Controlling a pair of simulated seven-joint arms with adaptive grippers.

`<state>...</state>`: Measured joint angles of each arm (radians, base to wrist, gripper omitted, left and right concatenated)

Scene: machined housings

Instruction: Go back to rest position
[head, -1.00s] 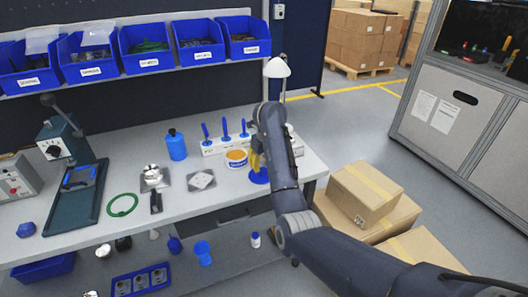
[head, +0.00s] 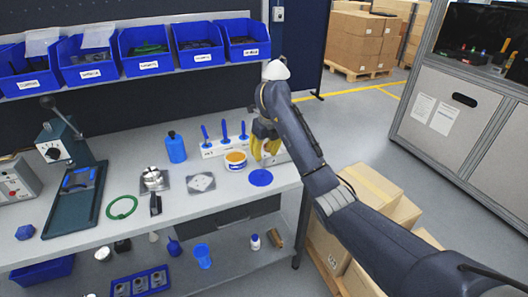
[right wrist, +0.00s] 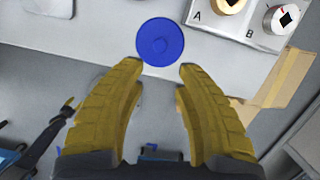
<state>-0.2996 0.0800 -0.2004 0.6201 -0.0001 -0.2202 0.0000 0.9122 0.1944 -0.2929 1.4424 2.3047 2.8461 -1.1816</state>
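My right gripper (head: 265,145) has yellow fingers and hangs above the right end of the workbench (head: 95,225). In the right wrist view my right gripper (right wrist: 160,67) is open, with nothing between its fingers. A round blue disc (head: 261,177) lies on the bench top below and clear of the fingers. The disc (right wrist: 161,42) also shows in the right wrist view, just beyond the fingertips. My left gripper is in no view.
A tub with an orange top (head: 236,160), a blue bottle (head: 176,147) and a white holder with blue-handled tools (head: 212,149) stand near the gripper. Blue bins (head: 145,65) line the shelf above. Cardboard boxes (head: 370,185) stand right of the bench, partly behind my arm.

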